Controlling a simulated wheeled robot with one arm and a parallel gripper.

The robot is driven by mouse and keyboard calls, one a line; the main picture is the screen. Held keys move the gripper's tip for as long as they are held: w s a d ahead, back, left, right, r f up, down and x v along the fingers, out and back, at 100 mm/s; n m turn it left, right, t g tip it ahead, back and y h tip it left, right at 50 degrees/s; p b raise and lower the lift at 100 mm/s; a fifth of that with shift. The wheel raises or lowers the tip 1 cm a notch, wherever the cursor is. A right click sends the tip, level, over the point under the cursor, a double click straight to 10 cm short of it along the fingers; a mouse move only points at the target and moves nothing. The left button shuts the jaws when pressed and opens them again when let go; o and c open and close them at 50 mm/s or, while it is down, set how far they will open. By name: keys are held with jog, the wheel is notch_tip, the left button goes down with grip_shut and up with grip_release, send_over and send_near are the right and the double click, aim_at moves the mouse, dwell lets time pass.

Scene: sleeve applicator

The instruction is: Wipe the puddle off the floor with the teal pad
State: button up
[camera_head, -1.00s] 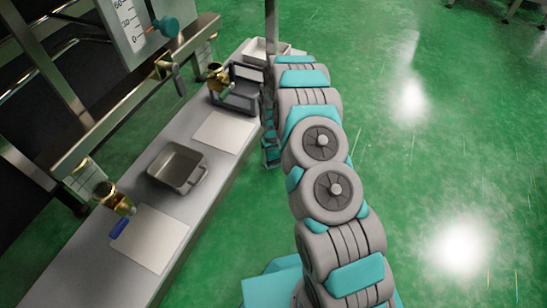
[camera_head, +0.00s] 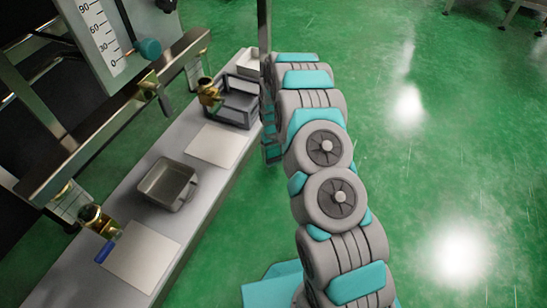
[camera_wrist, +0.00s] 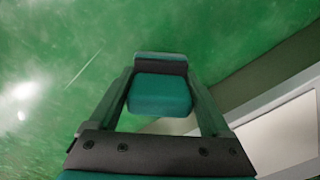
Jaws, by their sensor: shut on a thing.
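My gripper (camera_wrist: 160,88) is shut on the teal pad (camera_wrist: 160,95) in the wrist view. The pad is a teal block with a dark band near its far end, and it sits between the two fingers. Green floor (camera_wrist: 60,60) shows beyond it, and I cannot tell the gap between pad and floor. I cannot make out a puddle in either view; bright glare spots lie on the floor (camera_head: 470,180).
A long grey bench (camera_head: 195,215) runs along the left with a metal pan (camera_head: 168,183), white sheets (camera_head: 217,145), a grey crate (camera_head: 239,103) and a white tray (camera_head: 249,62). A metal post (camera_head: 264,25) stands close to my arm.

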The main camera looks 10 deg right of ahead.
aim_at(273, 148)
jog(key=shift+r+p, duration=0.35)
jog(key=shift+r, duration=1.7)
